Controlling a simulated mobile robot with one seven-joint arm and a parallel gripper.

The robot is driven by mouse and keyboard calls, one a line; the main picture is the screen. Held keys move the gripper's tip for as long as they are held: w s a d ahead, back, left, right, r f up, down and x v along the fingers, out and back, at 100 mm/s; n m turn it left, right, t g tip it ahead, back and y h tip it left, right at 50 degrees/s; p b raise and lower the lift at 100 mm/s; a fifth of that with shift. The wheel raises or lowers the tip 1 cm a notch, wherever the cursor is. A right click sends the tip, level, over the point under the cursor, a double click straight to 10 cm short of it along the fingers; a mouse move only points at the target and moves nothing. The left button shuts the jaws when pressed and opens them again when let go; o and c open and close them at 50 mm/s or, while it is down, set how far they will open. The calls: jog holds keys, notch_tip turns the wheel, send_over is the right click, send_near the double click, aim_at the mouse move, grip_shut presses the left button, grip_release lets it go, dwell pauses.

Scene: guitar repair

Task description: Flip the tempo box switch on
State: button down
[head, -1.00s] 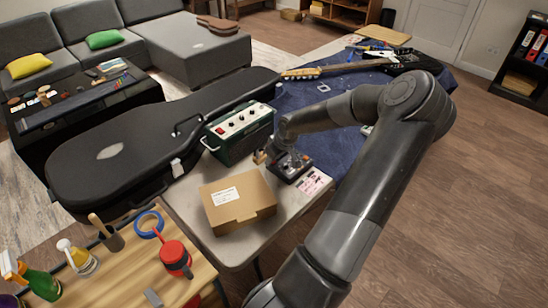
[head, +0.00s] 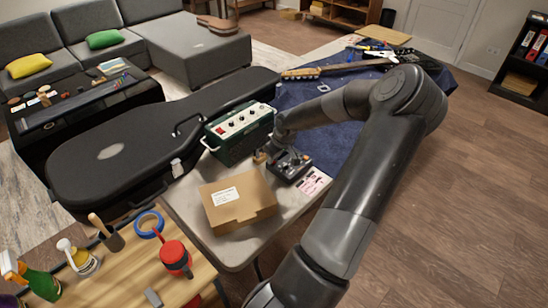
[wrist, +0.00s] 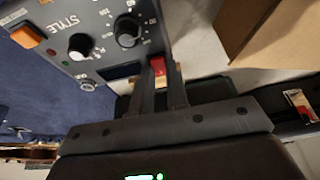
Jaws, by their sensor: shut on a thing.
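The tempo box (head: 289,166) is a small dark box with knobs on the table, at the edge of the blue cloth. In the wrist view its grey panel (wrist: 85,22) shows black knobs, a "STYLE" label and an orange button. Its red switch (wrist: 158,67) sits at the panel's lower right, between my fingertips. My gripper (wrist: 161,72) is shut on the red switch, with a finger on each side. Which way the switch is tipped cannot be told. In the head view my gripper (head: 277,150) is at the box's left side, partly hidden by my wrist.
A cardboard box (head: 237,208) stands close by at the front left. A green amplifier (head: 240,130) stands just behind, beside a black guitar case (head: 110,155). A pink-printed card (head: 313,183) lies right of the tempo box. The blue cloth (head: 335,145) beyond has some free room.

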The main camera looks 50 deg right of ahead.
jog(key=shift+w+g, duration=0.2)
jog(key=shift+g, duration=0.55)
jog(key=shift+w+g, duration=0.2)
jog(key=shift+g, duration=0.55)
jog(key=c, duration=1.4)
grip_release()
jog(key=shift+r, duration=0.1)
notch_tip(320, 180, up, 11)
jog(key=shift+s, duration=0.35)
